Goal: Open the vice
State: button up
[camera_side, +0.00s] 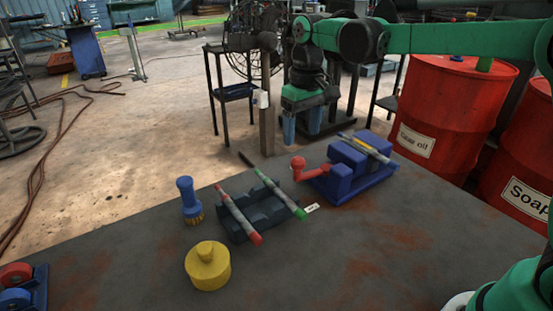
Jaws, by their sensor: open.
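The blue vice (342,184) stands on the dark table towards its back right. Its red crank handle (298,168) sticks out on the left side. A grey rod with a yellow section (372,150) lies across the top of the vice jaws; whether the jaws grip it is hard to tell. My gripper (302,133) points down with its two blue fingers apart and empty. In the picture it is above the crank handle and left of the vice, apart from both.
A dark rack (262,226) holds red-tipped and green-tipped rods left of the vice, with a small white label (311,208) beside it. A blue brush (188,200) and yellow pot (207,266) stand nearby. Red barrels (448,115) stand behind.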

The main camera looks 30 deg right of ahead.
aim_at(298, 158)
jog(key=shift+w+f, duration=0.35)
jog(key=shift+f, duration=2.75)
grip_shut()
jog(key=shift+a, duration=0.1)
